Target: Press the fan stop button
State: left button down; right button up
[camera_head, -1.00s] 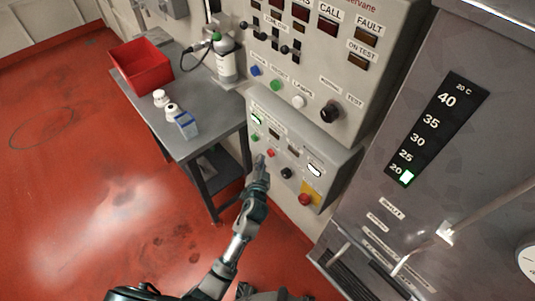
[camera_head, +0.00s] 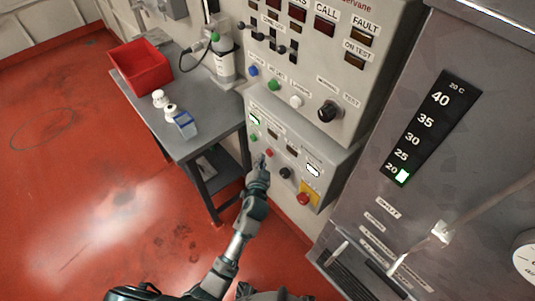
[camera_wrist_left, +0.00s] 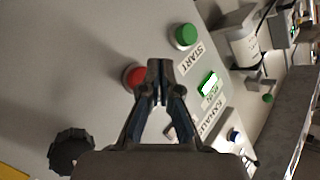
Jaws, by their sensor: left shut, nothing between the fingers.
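The red button (camera_head: 269,153), which I take for the fan stop button, is on the sloped lower control box (camera_head: 335,160). A green button (camera_head: 254,137) labelled START in the wrist view (camera_wrist_left: 186,35) is beside it. My left gripper (camera_head: 263,161) is shut and empty, its tips just below the red button in the head view. In the left wrist view the tips (camera_wrist_left: 160,68) partly overlap the right edge of the red button (camera_wrist_left: 133,76); whether they touch it I cannot tell. My right gripper is not in view.
A black knob (camera_head: 286,173) and a red emergency-type button on a yellow plate (camera_head: 304,199) are on the same box. The upper panel (camera_head: 350,70) overhangs behind. A grey table (camera_head: 205,140) with a red bin (camera_head: 140,66) is to the left.

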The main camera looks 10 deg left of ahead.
pick_arm(q)
jog(key=shift+w+d, duration=0.1)
jog(key=shift+d, duration=0.25)
jog(key=shift+w, duration=0.25)
jog(key=shift+w+d+b, duration=0.3)
jog(key=shift+b, duration=0.05)
dwell(0.6)
jog(key=shift+s+r, duration=0.1)
jog(key=shift+s+a+p, duration=0.5)
jog(key=shift+s+p, duration=0.1)
jog(key=shift+s, duration=0.3)
